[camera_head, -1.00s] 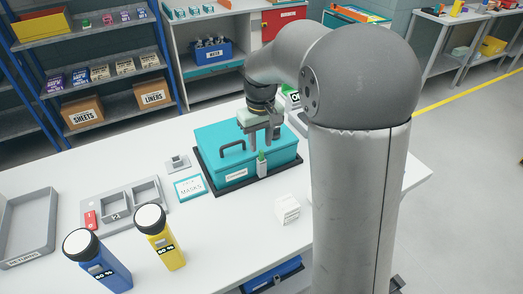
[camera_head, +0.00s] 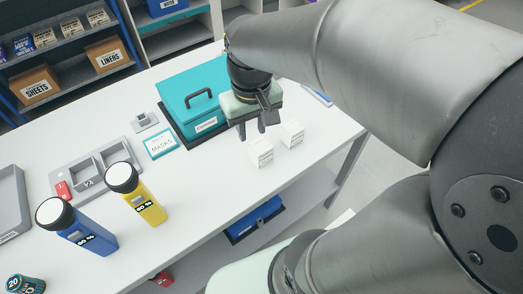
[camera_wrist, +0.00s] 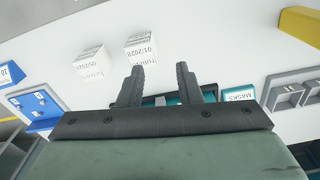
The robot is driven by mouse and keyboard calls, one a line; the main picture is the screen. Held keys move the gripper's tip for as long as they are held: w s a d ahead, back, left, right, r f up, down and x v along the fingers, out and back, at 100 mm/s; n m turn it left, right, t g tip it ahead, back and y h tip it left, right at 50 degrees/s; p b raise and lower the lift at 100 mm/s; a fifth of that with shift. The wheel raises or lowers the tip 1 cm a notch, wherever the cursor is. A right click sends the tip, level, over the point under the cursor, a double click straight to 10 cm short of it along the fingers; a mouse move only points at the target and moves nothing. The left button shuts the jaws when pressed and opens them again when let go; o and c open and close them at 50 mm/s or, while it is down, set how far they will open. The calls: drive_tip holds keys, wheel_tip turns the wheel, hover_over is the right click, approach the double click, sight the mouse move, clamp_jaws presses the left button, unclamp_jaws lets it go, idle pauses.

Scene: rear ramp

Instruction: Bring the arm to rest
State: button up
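My gripper (camera_head: 251,130) hangs over the white table, just right of the teal case. In the wrist view its two fingers (camera_wrist: 158,88) stand apart with nothing held between them. The teal lidded case (camera_head: 190,98) with a dark handle sits shut on a black base; my gripper and wrist hide its right part. Two small white boxes, one (camera_head: 260,153) nearer and one (camera_head: 292,133) to its right, stand on the table close to the gripper. Both boxes also show in the wrist view, apart from the fingers. My arm fills the right of the head view.
A masks box (camera_head: 160,144), a grey divided tray (camera_head: 82,181), a blue bottle (camera_head: 82,232) and a yellow bottle (camera_head: 140,200) stand to the left. A blue bin (camera_head: 255,219) sits below the table's front edge. The front middle of the tabletop is clear.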

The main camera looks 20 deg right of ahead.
drive_tip(key=s+f, duration=0.4)
drive_tip(key=s, duration=0.3)
drive_tip(key=shift+s+f+m, duration=0.15)
drive_tip(key=shift+s+m, duration=0.05)
drive_tip(key=shift+m, duration=0.2)
idle(0.6)
